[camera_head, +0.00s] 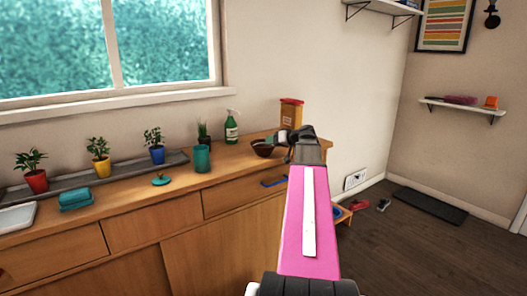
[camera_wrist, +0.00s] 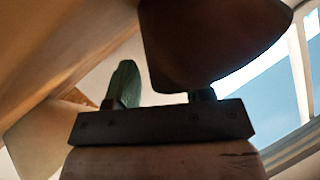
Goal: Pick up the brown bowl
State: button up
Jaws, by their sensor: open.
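The brown bowl (camera_head: 262,149) is dark and round and sits upright on the wooden counter, near its right end. My gripper (camera_head: 284,140) is at the bowl's right side, close to its rim, and partly covers the view of it. In the wrist view, a large dark brown shape, seemingly the bowl (camera_wrist: 208,40), fills the upper middle, close to the right finger of my gripper (camera_wrist: 158,97). The gripper is open. I cannot tell whether a finger touches the bowl or whether its wall lies between the fingers.
A teal cup (camera_head: 202,159) is further left. A yellow-brown box with a red top (camera_head: 291,114) stands behind my gripper.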

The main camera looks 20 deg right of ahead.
jog(key=shift+w+a+f, duration=0.1)
jog(key=shift+w, duration=0.1)
grip_shut()
